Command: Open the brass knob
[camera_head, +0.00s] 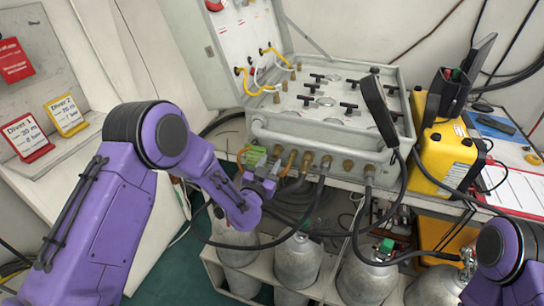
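The grey diver air panel (335,137) stands open on the bench. A row of brass knobs or fittings (325,162) runs along its front face, with dark hoses hanging below. Which one is the task's brass knob I cannot tell. My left gripper (264,168) is at the left end of this row, close to the panel front, beside a green piece (254,156) and orange parts. Its fingers are small and partly hidden, so I cannot tell whether they are open or touch a knob. My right arm enters at the bottom right; its fingers are not clear.
Several grey cylinders (298,258) stand in a rack below the bench. A black handset (379,110) and its cable hang over the panel's right side. A yellow case (443,155) stands to the right. Diver cards (66,115) stand at left.

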